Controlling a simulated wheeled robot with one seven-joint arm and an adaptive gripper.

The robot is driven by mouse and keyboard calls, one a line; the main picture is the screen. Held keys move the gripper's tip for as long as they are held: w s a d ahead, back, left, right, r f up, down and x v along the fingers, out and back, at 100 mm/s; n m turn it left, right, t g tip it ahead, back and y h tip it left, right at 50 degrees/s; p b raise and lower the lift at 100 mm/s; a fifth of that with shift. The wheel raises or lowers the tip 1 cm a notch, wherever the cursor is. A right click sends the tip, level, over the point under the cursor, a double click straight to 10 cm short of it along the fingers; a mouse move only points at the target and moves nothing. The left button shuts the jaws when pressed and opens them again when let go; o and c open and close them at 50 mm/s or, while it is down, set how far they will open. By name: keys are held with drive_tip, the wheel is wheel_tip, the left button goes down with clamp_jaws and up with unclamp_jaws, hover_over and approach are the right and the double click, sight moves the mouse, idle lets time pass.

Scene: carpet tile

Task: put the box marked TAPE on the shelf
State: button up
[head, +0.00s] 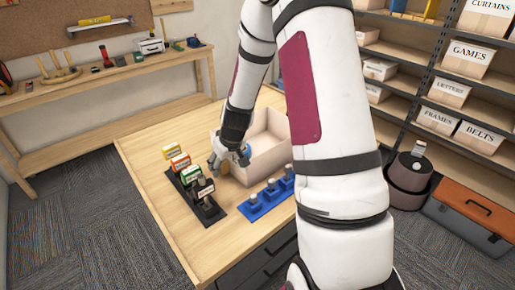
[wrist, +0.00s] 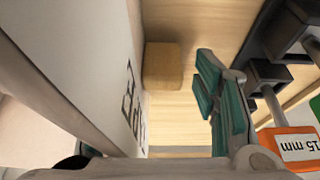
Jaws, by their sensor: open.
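A cream open-topped box (head: 268,135) stands on the wooden workbench, partly hidden behind my arm. In the wrist view, its near wall (wrist: 85,60) carries dark lettering at a steep slant, which I cannot read surely as TAPE. My gripper (head: 230,158) is open at the box's left wall. One finger with teal pads (wrist: 210,92) is outside the wall, with a gap to it; the other finger is mostly hidden by the wall. The shelf (head: 431,78) is at the right, with boxes marked CURTAINS, GAMES, LETTERS, FRAMES and BELTS.
A small wooden block (wrist: 163,66) lies close to the box wall. A black rack (head: 209,212) with several labelled items stands left of the box, a blue rack (head: 256,210) in front. Dark round bins (head: 408,176) and an orange-lidded toolbox (head: 473,207) stand before the shelf.

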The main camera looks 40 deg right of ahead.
drive_tip(key=c, duration=1.2)
clamp_jaws()
drive_tip(key=shift+r, duration=0.15)
